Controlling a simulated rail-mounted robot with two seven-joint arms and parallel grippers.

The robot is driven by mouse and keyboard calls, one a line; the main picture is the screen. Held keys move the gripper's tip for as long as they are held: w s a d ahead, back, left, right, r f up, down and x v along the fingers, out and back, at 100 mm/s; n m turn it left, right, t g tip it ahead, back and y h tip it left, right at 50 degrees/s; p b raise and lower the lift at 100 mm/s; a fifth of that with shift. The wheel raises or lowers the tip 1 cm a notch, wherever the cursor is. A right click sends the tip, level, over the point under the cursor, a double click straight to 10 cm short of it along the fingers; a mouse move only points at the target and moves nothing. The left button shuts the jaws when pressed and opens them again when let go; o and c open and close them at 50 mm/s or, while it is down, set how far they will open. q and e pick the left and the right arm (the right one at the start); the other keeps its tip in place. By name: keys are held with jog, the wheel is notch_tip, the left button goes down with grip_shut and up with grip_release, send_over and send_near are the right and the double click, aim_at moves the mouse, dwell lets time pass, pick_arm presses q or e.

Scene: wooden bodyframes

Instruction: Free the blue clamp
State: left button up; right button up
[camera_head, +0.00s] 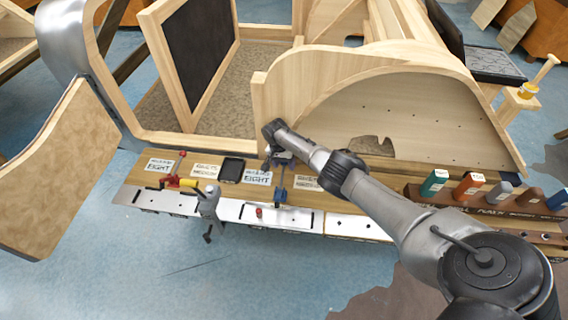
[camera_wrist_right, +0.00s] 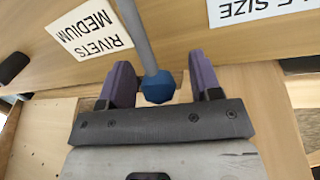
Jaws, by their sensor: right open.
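The blue clamp (camera_head: 281,195) is on the front ledge of the wooden body frame, its thin bar standing across the plank and its blue part low near the metal strip. In the right wrist view, its grey bar ends in a blue knob (camera_wrist_right: 158,88). My right gripper (camera_head: 279,157) is at the far end of the clamp. In the wrist view its purple fingers (camera_wrist_right: 160,68) are apart on either side of the bar and knob, with a gap visible on both sides. My left gripper is not in view.
A red clamp (camera_head: 172,180) and a grey tool with a yellow handle (camera_head: 208,200) sit to the left on the ledge. A rack with coloured bottles (camera_head: 470,187) is at the right. A curved wooden panel (camera_head: 395,105) rises behind the gripper.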

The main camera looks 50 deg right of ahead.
notch_tip(320, 180, up, 14)
jog(key=w+p, duration=0.2)
jog(key=p, duration=0.2)
jog(key=shift+w+a+f, duration=0.25)
jog(key=shift+a, duration=0.1)
